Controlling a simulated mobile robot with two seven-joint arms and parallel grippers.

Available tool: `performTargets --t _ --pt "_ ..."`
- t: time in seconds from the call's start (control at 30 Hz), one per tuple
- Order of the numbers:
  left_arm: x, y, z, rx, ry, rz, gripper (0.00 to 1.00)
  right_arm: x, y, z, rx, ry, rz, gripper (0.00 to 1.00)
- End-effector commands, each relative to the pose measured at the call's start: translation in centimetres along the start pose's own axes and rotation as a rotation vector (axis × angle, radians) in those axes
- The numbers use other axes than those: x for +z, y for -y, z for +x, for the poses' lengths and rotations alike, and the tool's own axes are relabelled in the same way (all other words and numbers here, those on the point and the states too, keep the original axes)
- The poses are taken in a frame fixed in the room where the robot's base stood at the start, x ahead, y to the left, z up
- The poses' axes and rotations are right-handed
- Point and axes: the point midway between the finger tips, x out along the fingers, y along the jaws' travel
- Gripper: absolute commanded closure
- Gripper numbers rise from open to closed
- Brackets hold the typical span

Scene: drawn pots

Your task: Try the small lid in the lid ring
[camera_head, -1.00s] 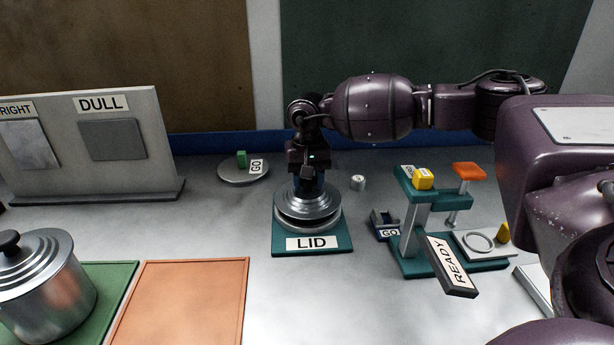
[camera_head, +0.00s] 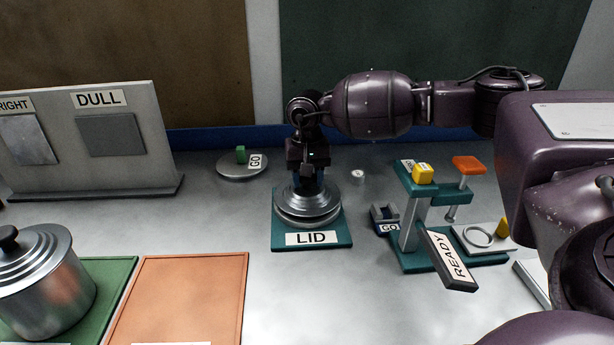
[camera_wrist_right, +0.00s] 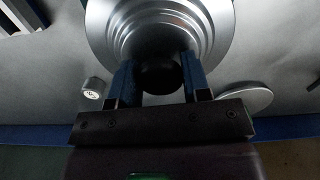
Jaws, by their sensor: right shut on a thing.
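The small lid (camera_head: 312,202) is a silver stepped disc with a black knob (camera_wrist_right: 160,78). My right gripper (camera_head: 307,182) points down and is shut on the knob; in the right wrist view both blue fingers (camera_wrist_right: 160,82) flank it. The lid is over the lid ring (camera_head: 300,222), a silver ring on a teal base (camera_head: 345,238) labelled LID. The lid covers most of the ring, and I cannot tell whether it is seated or just above. My left gripper is not in view.
A silver pot (camera_head: 55,290) stands on a green mat at front left, beside an orange mat (camera_head: 185,295). A teal stand (camera_head: 410,255) with a READY arm (camera_head: 450,262) is at right. Bare table lies in front.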

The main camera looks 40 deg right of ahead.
Motion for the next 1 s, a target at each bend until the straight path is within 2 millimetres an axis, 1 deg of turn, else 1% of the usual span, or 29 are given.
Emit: performTargets --t 0.87,0.9,1.0 --pt "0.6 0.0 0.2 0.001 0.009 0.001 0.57 0.0 0.0 1.1 0.0 0.0 0.0 0.82" --pt "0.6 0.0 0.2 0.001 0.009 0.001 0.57 0.0 0.0 1.1 0.0 0.0 0.0 0.53" --pt "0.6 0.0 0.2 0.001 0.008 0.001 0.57 0.0 0.0 1.1 0.0 0.0 0.0 0.38"
